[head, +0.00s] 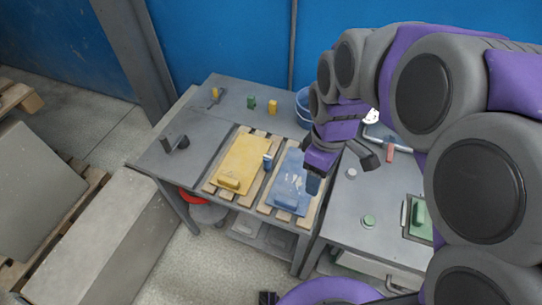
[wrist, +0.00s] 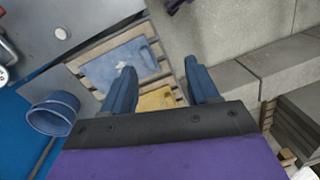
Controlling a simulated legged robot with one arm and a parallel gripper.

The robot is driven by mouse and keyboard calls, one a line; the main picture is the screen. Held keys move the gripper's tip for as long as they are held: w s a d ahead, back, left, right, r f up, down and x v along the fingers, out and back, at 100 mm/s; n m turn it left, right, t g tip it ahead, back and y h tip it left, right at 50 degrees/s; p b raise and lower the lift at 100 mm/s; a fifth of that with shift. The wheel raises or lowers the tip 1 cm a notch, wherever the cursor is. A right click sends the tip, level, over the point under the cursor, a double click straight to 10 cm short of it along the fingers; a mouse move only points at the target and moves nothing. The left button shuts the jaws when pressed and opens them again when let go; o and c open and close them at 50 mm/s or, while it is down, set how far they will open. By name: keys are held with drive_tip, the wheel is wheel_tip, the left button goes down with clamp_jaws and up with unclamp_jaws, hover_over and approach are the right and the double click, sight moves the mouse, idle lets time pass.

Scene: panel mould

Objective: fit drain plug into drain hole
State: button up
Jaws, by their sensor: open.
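No part is clearly recognisable as the drain plug or the drain hole. A small green round piece (head: 369,221) and a small grey round piece (head: 352,174) lie on the right table; the grey one also seems to show in the wrist view (wrist: 62,33). A green block sits in a dark-framed mould (head: 418,231) at the right edge, partly cut off by my arm. My gripper (head: 314,185) is above the blue panel's right side, near the gap between tables. In the wrist view its blue fingers (wrist: 160,66) are apart with nothing between them.
A blue bucket (head: 303,108), a red-handled tool (head: 390,149) and small yellow and green blocks stand farther back.

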drive_tip(key=w+a+f+n, duration=0.1)
drive_tip(key=w+a+n, duration=0.25)
drive_tip(key=w, duration=0.35)
drive_tip(key=n+t+p, duration=0.1)
drive_tip(key=n+p, duration=0.1)
drive_tip(key=n, duration=1.1)
hover_over(268, 156)
wheel_tip(268, 156, down, 9)
drive_tip(key=shift+m, duration=0.25)
drive_tip(key=f, duration=0.4)
drive_tip(key=shift+s+a+f+b, duration=0.1)
drive_tip(key=shift+a+f+b, duration=0.15)
drive_tip(key=shift+a+b, duration=0.15)
drive_tip(key=f, duration=0.3)
drive_tip(key=d+f+b, duration=0.1)
drive_tip(key=f, duration=0.3)
drive_tip(key=shift+d, duration=0.2)
drive_tip(key=f+b, duration=0.1)
drive_tip(key=f, duration=0.1)
drive_tip(key=a+f, duration=0.1)
drive_tip(key=f, duration=0.2)
drive_tip(key=shift+f+b, duration=0.15)
drive_tip(key=shift+b, duration=0.25)
drive_tip(key=shift+d+f, duration=0.1)
drive_tip(key=shift+f, duration=0.05)
drive_tip(key=shift+d, duration=0.2)
drive_tip(key=shift+a, duration=0.25)
drive_tip(key=c, duration=1)
drive_tip(key=shift+d, duration=0.15)
clamp_jaws()
